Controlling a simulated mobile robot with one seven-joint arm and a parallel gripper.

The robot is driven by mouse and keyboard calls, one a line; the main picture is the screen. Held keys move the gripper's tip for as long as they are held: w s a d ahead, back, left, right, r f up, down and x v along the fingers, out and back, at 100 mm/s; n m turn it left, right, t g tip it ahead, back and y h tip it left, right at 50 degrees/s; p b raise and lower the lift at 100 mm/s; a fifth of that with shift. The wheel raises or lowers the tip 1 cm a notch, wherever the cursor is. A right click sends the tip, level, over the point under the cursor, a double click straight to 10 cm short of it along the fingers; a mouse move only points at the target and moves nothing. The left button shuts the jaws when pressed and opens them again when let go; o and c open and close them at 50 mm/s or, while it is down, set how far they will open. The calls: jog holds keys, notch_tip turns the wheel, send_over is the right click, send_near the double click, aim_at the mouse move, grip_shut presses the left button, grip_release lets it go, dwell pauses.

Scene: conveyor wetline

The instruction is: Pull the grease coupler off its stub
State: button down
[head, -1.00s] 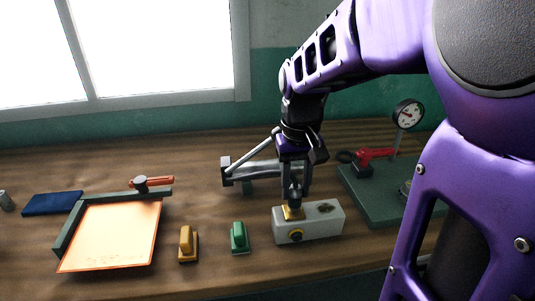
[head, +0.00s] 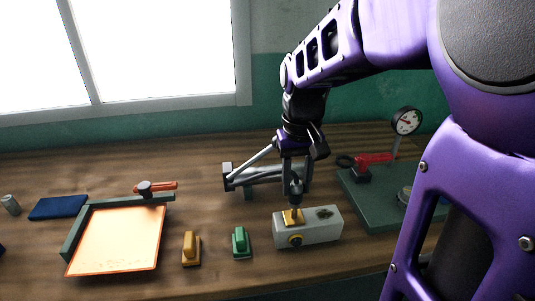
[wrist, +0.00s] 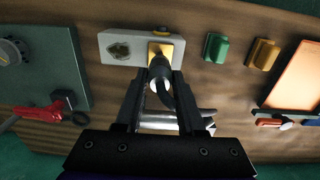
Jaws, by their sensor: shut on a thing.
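The grease coupler (head: 296,187) is a dark, upright cylinder above a brass plate (head: 292,218) on a pale block (head: 320,229). My gripper (head: 297,182) points down and is shut on the coupler. In the wrist view the coupler (wrist: 159,68) lies between my fingertips (wrist: 157,78), with a dark hose curving from it. The brass plate (wrist: 168,47) shows just beyond it. The stub is hidden, so I cannot tell whether the coupler still sits on it.
A green block (head: 241,242) and an amber block (head: 191,248) stand to the left. An orange-topped tray (head: 118,238) lies further left. A grey metal frame (head: 240,178) is behind my gripper. A green base (head: 376,208) with a gauge (head: 406,121) and red tool (head: 374,159) is at right.

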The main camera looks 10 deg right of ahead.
jog(key=shift+r, duration=0.1)
notch_tip(320, 180, up, 4)
jog(key=p, duration=0.3)
jog(key=shift+p, duration=0.35)
jog(key=shift+w, duration=0.1)
